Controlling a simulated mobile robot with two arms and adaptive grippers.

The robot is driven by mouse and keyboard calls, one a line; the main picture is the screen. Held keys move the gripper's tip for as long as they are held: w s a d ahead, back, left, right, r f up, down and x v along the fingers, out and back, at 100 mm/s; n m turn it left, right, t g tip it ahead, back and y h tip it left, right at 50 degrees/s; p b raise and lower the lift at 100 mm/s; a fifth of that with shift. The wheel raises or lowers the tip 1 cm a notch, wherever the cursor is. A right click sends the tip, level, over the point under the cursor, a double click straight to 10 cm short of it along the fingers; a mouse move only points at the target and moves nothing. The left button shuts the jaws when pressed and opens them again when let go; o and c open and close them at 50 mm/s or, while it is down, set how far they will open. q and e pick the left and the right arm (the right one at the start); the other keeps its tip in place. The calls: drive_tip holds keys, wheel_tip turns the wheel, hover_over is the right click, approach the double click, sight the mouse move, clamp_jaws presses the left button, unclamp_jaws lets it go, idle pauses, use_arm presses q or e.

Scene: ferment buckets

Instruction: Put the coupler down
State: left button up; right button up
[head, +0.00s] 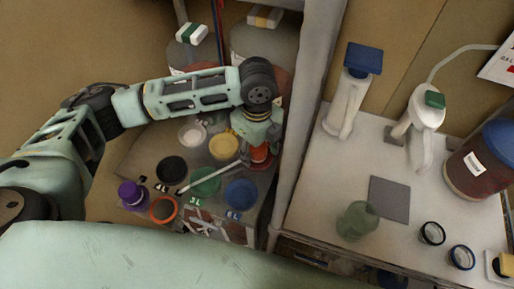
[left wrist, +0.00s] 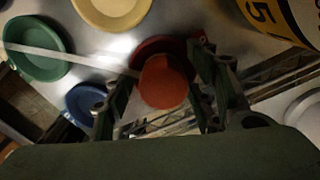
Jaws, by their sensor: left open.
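A red round-topped piece, which seems to be the coupler (left wrist: 163,82), stands between the fingers of my left gripper (left wrist: 155,100) in the left wrist view. A darker red disc (left wrist: 190,45) shows behind and partly under it. In the head view the red piece (head: 261,154) is just below my left gripper (head: 260,143), at the right side of the low metal surface. The fingers are open, one on each side of it. I cannot tell whether they touch it. My right gripper is not in view.
Around it lie a green disc (head: 205,181), a blue disc (head: 241,193), a yellow disc (head: 223,146) and a pale rod (head: 208,177). A post (head: 302,110) stands close on the right.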

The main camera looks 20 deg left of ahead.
use_arm(q)
drive_tip(key=shift+r, duration=0.25)
wheel_tip(320, 180, up, 10)
drive_tip(key=shift+r+b, duration=0.25)
drive_tip(key=shift+b, duration=0.8)
drive_tip(key=shift+r, duration=0.7)
